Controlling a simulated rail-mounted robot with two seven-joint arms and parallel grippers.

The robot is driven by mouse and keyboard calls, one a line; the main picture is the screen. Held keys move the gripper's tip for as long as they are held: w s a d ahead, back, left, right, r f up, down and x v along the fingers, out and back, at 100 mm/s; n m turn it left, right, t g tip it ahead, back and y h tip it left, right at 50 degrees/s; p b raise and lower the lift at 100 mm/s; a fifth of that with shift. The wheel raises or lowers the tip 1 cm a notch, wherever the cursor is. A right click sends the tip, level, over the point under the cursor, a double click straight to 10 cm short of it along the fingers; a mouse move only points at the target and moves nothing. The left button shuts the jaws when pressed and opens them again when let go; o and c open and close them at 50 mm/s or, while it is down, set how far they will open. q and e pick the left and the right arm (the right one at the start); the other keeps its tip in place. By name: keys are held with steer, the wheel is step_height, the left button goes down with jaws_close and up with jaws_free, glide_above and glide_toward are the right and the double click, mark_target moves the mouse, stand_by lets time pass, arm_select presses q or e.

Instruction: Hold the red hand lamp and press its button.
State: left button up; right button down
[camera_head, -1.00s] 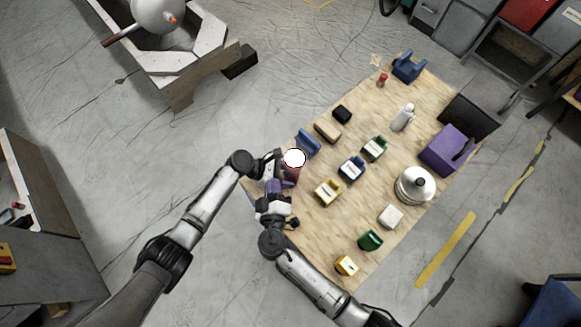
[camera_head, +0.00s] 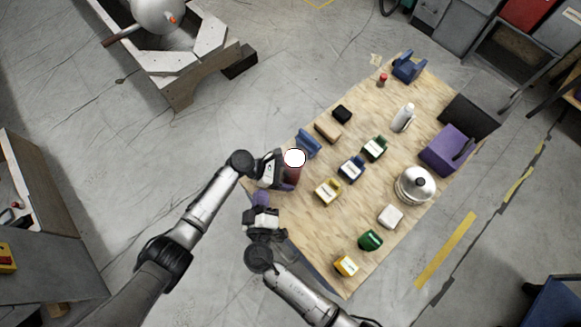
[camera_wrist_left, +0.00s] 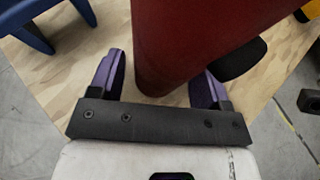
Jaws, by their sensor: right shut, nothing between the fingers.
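The red hand lamp (camera_head: 292,174) is at the left edge of the wooden table, with its bright white round face up in the head view. My left gripper (camera_head: 278,172) is at its left side. A dark rounded part shows beside the lamp there. The lamp's button cannot be made out. My right gripper (camera_head: 261,198) is shut and empty, below and left of the lamp in the head view, apart from it.
The wooden table (camera_head: 330,235) holds several small coloured boxes, a silver pot (camera_head: 415,184), a white bottle (camera_head: 403,117) and a purple box (camera_head: 446,149). A blue holder (camera_head: 308,142) is close beyond the lamp. Open floor lies left of the table.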

arm_select(q)
steer(key=shift+o, duration=0.6)
steer(key=shift+a, duration=0.1)
steer(key=v, duration=1.2)
